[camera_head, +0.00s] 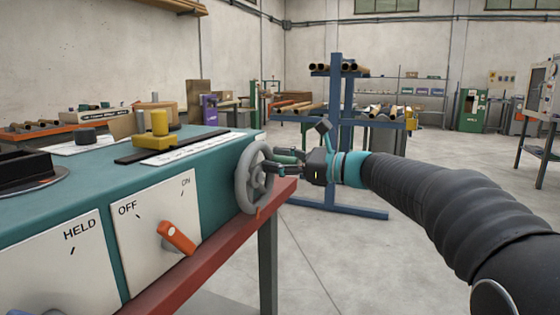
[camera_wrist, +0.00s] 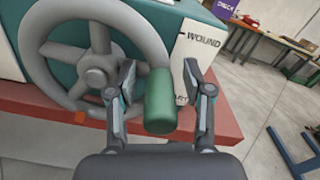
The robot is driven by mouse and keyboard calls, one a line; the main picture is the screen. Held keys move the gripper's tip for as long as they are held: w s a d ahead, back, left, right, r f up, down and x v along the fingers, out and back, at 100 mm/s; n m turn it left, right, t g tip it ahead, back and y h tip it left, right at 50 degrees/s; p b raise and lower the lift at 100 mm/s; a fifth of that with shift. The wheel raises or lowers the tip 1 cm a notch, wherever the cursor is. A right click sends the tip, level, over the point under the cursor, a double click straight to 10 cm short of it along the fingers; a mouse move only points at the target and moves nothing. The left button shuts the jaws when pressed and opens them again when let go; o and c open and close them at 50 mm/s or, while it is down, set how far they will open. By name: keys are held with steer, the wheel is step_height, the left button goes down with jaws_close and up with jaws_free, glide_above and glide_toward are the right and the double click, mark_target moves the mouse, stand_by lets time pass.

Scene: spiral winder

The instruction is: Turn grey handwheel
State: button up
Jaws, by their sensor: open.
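The grey handwheel (camera_head: 246,178) is mounted on the right end of the teal machine and fills the left of the wrist view (camera_wrist: 94,62). A green handle (camera_wrist: 160,101) stands out from the wheel's rim toward my wrist camera. My gripper (camera_head: 276,163) is at the wheel from the right. In the wrist view my gripper (camera_wrist: 165,85) is open, with one finger on each side of the green handle. The left finger overlaps the spokes in the picture. I cannot tell whether either finger touches the handle.
A blue rack (camera_head: 336,130) with rolls stands behind. The floor to the right is open.

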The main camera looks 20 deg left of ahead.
jaws_close()
